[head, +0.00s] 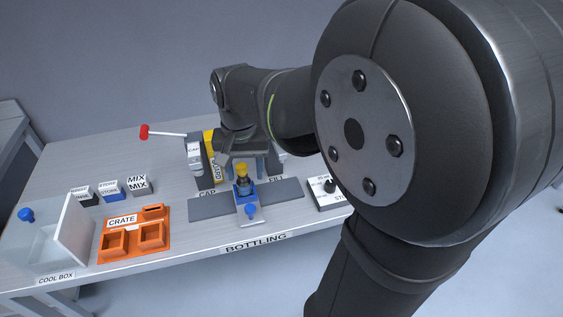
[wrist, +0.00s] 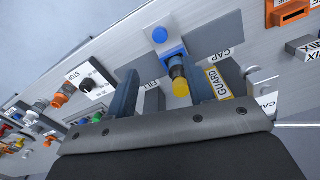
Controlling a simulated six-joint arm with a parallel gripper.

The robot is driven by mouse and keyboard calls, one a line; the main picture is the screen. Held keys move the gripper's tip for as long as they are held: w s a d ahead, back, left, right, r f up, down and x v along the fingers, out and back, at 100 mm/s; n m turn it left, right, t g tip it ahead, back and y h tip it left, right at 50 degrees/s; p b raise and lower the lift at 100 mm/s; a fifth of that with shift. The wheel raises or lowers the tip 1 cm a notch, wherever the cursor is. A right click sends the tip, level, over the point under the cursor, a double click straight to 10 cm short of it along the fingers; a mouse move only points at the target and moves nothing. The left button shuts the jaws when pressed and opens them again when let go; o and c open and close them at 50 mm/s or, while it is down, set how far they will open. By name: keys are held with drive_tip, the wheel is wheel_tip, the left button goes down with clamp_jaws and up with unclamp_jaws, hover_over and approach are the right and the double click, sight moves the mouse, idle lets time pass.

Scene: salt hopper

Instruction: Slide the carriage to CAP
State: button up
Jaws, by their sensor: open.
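The carriage (head: 249,214) is a pale plate with a blue knob at its front. It stands near the middle of the grey rail (head: 211,207), between the CAP label (head: 207,195) on the left and the FILL label (head: 277,179) on the right. A dark bottle with a yellow cap (head: 242,170) stands upright on it. My gripper (wrist: 161,69) is open and empty. In the wrist view its fingers lie on either side of the bottle (wrist: 180,82), with the carriage's blue knob (wrist: 160,35) beyond the fingertips. I cannot tell whether they touch anything.
A yellow GUARD block (head: 210,146) and a white CAP station (head: 194,155) stand behind the rail's left half. A red-ended lever (head: 146,131) is further left. An orange crate (head: 132,236) and the cool box (head: 62,240) are front left. A control box (head: 328,193) is right.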

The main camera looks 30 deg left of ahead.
sight(250, 207)
wheel_tip(250, 207, down, 12)
drive_tip(key=shift+f, duration=0.25)
